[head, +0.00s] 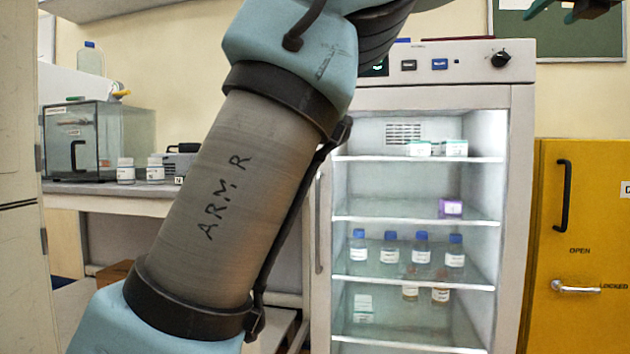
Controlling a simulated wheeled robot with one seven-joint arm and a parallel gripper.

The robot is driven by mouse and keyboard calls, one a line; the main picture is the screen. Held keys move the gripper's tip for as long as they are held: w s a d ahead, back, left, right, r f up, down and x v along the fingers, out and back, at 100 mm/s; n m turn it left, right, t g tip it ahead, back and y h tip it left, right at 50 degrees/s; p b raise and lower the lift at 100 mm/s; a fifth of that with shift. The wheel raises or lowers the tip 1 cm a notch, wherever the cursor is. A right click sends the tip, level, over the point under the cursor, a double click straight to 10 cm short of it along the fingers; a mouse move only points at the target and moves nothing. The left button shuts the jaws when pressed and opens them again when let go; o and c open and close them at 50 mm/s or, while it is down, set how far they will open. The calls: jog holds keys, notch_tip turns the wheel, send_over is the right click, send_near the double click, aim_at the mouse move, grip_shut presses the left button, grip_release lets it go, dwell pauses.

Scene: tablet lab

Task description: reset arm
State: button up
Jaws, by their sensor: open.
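My arm (222,200), grey with teal joints and marked "ARM R", rises from the lower left, leans right and leaves the picture at the top. My gripper (553,10) shows only in part at the top right edge, in front of a green board. Its teal finger parts are apart, and I see nothing held between them. The rest of the gripper and the wrist are cut off by the frame's top edge.
A lit fridge (520,130) with bottles and boxes on glass shelves stands behind my arm. A yellow cabinet (580,220) is at the right. A bench (90,187) at the left bears a glass case (105,140) and white jars.

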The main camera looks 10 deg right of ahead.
jog(key=w+a+f+m+g+h, duration=0.15)
jog(key=w+a+f+m, duration=0.25)
jog(key=w+f+m, duration=0.55)
jog(key=w+a+f+m+g+h, duration=0.1)
jog(key=w+a+f+m+h, duration=0.2)
jog(key=w+f+m, duration=0.65)
jog(key=w+a+f+m+g+y, duration=0.3)
jog(key=a+f+m, duration=0.1)
jog(key=a+f, duration=0.6)
jog(key=w+a+f+m+g+y, duration=0.2)
jog(key=w+a+f+m, duration=0.15)
jog(key=a+f, duration=0.65)
jog(key=s+a+f+m+g+y, duration=0.2)
jog(key=s+a+f, duration=0.2)
jog(key=a+f, duration=0.4)
jog(key=s+a+f+m+g+y, duration=0.25)
jog(key=s+a+f, duration=0.3)
jog(key=a, duration=0.35)
jog(key=s+a+f+g+y, duration=0.1)
jog(key=s+a+f+g, duration=0.15)
jog(key=s+a, duration=0.35)
jog(key=s+a+f+g+y, duration=0.1)
jog(key=s+a+f+g, duration=0.1)
jog(key=s+a+f, duration=0.3)
notch_tip(320, 180, up, 30)
jog(key=p, duration=2.9)
jog(key=shift+w+a+m, duration=0.15)
jog(key=shift+w+m, duration=0.05)
jog(key=shift+m, duration=0.1)
